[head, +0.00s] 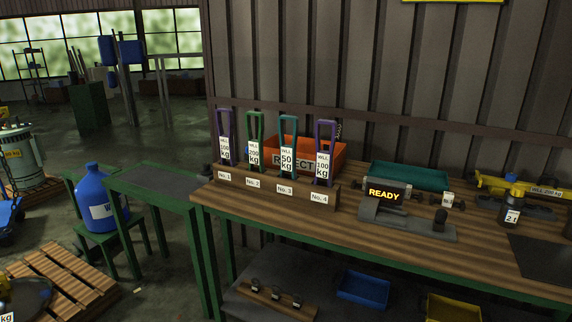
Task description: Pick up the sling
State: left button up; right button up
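Several slings stand upright in a row on a wooden rack (262,192) at the left end of the workbench. A purple sling (219,124) stands at place No. 1, with a tag that seems to read 100 kg. A green sling (262,128) tagged WLL 200 kg is at No. 2. A teal sling (295,130) tagged WLL 50 kg is at No. 3. Another purple sling (333,134) tagged WLL 100 kg is at No. 4. Neither of my grippers shows in the head view.
An orange REJECT bin (340,153) stands behind the rack. A grey device reading READY (384,195), a teal tray (410,175) and a yellow hoist (530,188) are further right on the bench. A blue drum (92,190) stands at left.

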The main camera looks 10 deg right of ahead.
aim_at(288, 153)
jog(key=i+j+z, duration=0.2)
jog(key=i+j, duration=0.35)
jog(key=i+j+z, duration=0.25)
jog(key=i+j, duration=0.2)
jog(key=j, duration=0.2)
